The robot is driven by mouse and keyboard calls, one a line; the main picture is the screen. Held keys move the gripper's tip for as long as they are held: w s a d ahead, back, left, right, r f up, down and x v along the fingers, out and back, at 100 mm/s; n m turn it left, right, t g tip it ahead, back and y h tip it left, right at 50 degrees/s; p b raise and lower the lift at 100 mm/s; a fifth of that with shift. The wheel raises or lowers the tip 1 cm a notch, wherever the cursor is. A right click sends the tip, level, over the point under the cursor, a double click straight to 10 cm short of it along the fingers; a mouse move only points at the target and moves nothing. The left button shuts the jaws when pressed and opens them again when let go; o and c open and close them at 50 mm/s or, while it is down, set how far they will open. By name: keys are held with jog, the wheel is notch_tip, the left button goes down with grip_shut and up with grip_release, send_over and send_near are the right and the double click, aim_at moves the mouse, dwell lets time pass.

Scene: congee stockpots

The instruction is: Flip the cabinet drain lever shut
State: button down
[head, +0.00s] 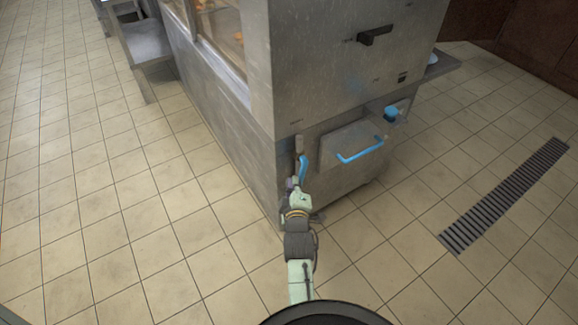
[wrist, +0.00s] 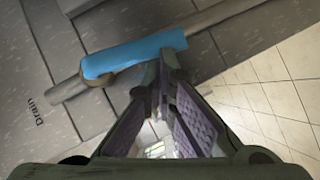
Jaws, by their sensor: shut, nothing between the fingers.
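The drain lever has a blue sleeve (head: 302,168) and sits at the lower front-left corner of the steel cabinet (head: 340,80). In the head view it points roughly downward. In the wrist view the blue sleeve (wrist: 135,54) lies across the upper left along a grey metal pipe, near the printed word "Drain". My gripper (head: 296,188) is just below the lever in the head view. In the wrist view my gripper (wrist: 163,82) is shut and empty, its fingertips by the sleeve's right end. I cannot tell whether they touch it.
A drawer or door with a blue bar handle (head: 360,151) is to the lever's right. A blue knob (head: 391,113) and a black handle (head: 375,36) are above it. The tiled floor is open on the left. A floor grate (head: 505,195) lies on the right.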

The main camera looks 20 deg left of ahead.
jog(key=shift+w+d+f, duration=0.2)
dwell(0.4)
notch_tip(320, 180, up, 10)
dwell(0.7)
dwell(0.3)
